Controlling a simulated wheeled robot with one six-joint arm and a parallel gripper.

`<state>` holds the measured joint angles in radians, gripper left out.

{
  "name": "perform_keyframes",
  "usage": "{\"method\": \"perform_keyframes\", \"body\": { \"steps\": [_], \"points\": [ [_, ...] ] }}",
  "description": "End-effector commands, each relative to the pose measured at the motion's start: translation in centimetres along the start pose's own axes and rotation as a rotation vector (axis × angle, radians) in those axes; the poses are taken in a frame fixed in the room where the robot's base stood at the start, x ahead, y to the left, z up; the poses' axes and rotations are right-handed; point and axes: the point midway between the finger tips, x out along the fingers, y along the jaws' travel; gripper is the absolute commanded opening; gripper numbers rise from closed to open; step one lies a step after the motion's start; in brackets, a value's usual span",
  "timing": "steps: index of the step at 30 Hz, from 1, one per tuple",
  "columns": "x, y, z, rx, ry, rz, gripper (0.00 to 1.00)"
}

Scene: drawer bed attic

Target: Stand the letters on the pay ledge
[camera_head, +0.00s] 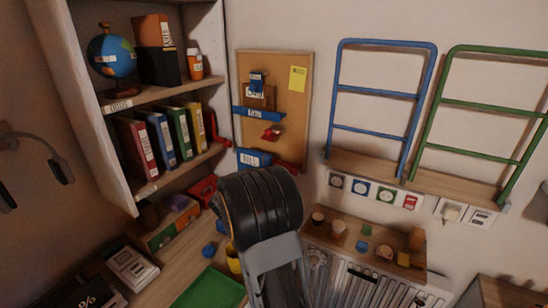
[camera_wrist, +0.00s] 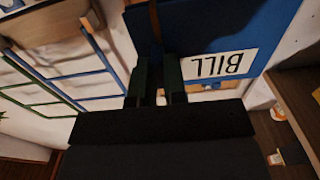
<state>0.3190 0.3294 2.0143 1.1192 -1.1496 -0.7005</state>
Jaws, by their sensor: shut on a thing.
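My gripper (camera_wrist: 158,82) is shut on a blue letter (camera_wrist: 220,25) with a white BILL label, which reads upside down in the wrist view. A thin brown strip runs up the letter above the fingers. In the head view the BILL letter (camera_head: 254,158) shows by the lower edge of the cork board; my dark wrist hides the gripper there. A blue ledge (camera_head: 240,112) with a white label, too small to read surely, crosses the board higher up. A brown labelled letter (camera_head: 262,101) and a small blue piece (camera_head: 257,80) show above it.
The cork board (camera_head: 285,110) carries a yellow note (camera_head: 298,79) and a red piece (camera_head: 271,132). A shelf (camera_head: 158,92) with binders and a globe stands at left. Blue (camera_head: 384,93) and green (camera_head: 485,103) racks are at right. A green tray (camera_head: 208,288) lies below.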

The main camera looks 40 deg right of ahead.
Motion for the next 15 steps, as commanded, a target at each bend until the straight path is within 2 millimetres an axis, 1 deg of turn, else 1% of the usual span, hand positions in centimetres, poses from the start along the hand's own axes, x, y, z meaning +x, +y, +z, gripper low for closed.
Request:
{"method": "perform_keyframes", "body": {
  "steps": [1, 3, 9, 12, 15],
  "points": [
    [1.3, 0.2, -0.1, 0.000, 0.000, 0.006, 0.00],
    [3.1, 0.2, -0.2, 0.000, 0.000, 0.006, 0.00],
    [8.2, 0.2, -0.2, 0.001, 0.000, 0.007, 0.00],
    [10.2, 0.2, -0.2, 0.001, 0.001, 0.006, 0.00],
    [11.6, 0.3, -0.2, 0.001, 0.001, 0.005, 0.00]
  ]
}}
